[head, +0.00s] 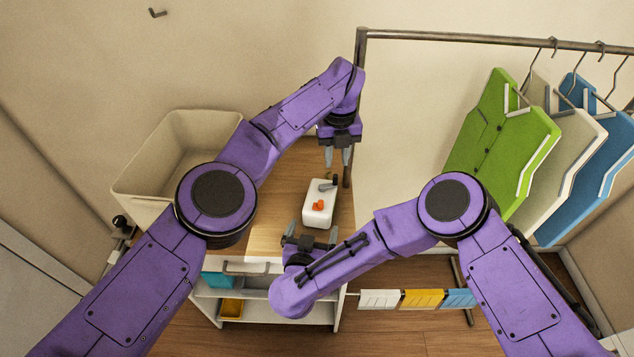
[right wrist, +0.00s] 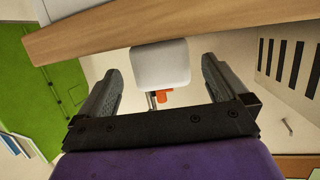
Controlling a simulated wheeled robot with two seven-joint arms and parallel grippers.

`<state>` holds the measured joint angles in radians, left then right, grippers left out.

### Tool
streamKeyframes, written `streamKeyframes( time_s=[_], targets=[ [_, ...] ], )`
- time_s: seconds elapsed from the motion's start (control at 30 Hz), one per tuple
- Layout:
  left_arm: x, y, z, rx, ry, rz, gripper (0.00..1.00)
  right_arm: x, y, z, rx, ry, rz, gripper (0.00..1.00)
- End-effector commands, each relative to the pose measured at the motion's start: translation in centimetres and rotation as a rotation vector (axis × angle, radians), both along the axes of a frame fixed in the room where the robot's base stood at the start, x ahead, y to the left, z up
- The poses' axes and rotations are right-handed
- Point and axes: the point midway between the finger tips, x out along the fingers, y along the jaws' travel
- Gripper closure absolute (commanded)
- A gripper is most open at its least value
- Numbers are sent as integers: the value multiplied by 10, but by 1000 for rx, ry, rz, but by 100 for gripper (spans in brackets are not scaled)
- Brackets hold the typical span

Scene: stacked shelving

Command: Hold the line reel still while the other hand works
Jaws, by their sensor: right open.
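The line reel (head: 318,207) is a white rounded box with an orange part and a grey part on top, standing on the wooden top of the cart. My left gripper (head: 338,160) is above and beyond the reel, pointing down, with its fingers apart and nothing visible between them. My right gripper (head: 311,234) is open at the near side of the reel.
A beige bin (head: 150,165) stands at the left of the cart top (head: 275,205). The cart's lower shelves hold a teal and a yellow container (head: 231,308). A metal rack (head: 470,37) with green, cream and blue hanging garments (head: 500,150) stands at the right.

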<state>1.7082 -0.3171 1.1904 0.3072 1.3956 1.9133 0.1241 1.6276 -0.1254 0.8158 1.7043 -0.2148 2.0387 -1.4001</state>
Motion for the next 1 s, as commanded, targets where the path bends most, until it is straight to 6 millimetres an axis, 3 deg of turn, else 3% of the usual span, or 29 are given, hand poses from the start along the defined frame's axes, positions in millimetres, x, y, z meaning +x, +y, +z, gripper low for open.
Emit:
streamKeyframes(
  time_s=[0.5, 1.0],
  targets=[
    [0, 0, 0, 0, 0, 0, 68, -22, 4, 7, -1, 0, 0, 0],
    [0, 0, 0, 0, 0, 0, 68, -26, 5, 8, -1, 0, 1, 0]
  ],
)
